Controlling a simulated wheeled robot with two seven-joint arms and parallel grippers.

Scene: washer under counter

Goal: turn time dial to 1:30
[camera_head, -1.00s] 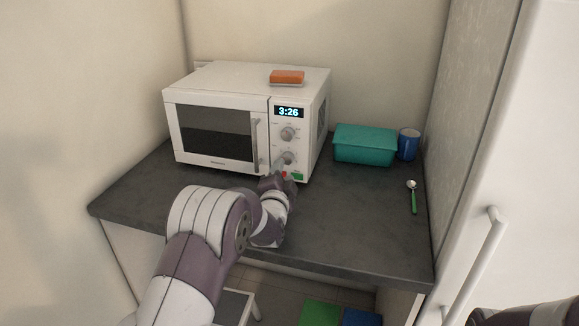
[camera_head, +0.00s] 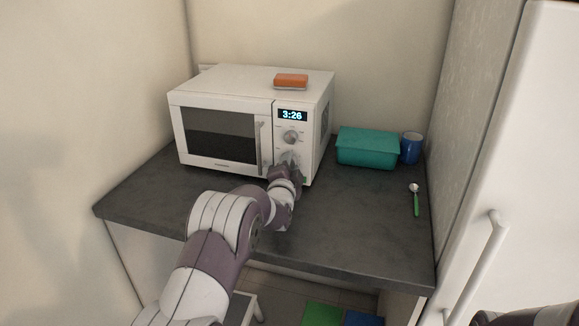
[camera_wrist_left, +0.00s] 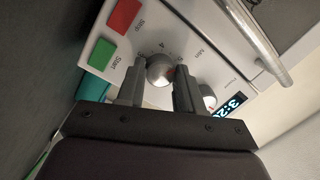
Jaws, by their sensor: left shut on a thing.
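The white microwave (camera_head: 222,97) stands on the counter, its display (camera_head: 292,115) reading 3:26. The upper round dial (camera_head: 291,137) is in plain view. My left gripper (camera_head: 287,164) is at the lower dial and covers most of it in the head view. In the left wrist view the lower time dial (camera_wrist_left: 160,70) is a silver knob with numbers around it, and my left gripper (camera_wrist_left: 158,90) is shut on it, one finger on each side. The red Stop button (camera_wrist_left: 124,15) and green Start button (camera_wrist_left: 102,53) are beside it. My right gripper is out of view.
An orange sponge-like block (camera_head: 291,80) lies on the microwave. A teal box (camera_head: 366,147), a blue cup (camera_head: 410,148) and a green-handled spoon (camera_head: 415,199) are to its right. The dark counter (camera_head: 345,220) is bare in front. A white door with a handle (camera_head: 482,262) is at the right.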

